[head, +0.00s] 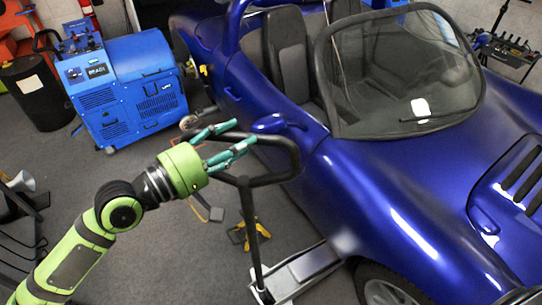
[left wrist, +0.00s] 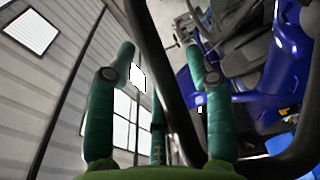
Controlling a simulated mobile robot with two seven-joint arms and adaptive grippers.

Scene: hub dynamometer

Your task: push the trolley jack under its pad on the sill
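The trolley jack's silver body (head: 305,268) lies on the floor at the lower middle of the head view, with its far end close to the blue car's side. Its black post (head: 250,225) rises to a looped black handle (head: 285,172). My left gripper (head: 239,133) is at the handle loop, its teal fingers spread. In the left wrist view a black handle bar (left wrist: 168,88) runs between the open fingers, with a gap to the finger on the right; contact cannot be told. The sill pad is not visible. My right gripper is not in view.
The blue car (head: 400,195) fills the right side, its mirror (head: 280,124) near the handle. A blue machine (head: 130,90) and a black drum (head: 37,92) stand at the back left. A yellow stand (head: 250,233) is on the floor beside the post. Grey floor is clear at lower middle-left.

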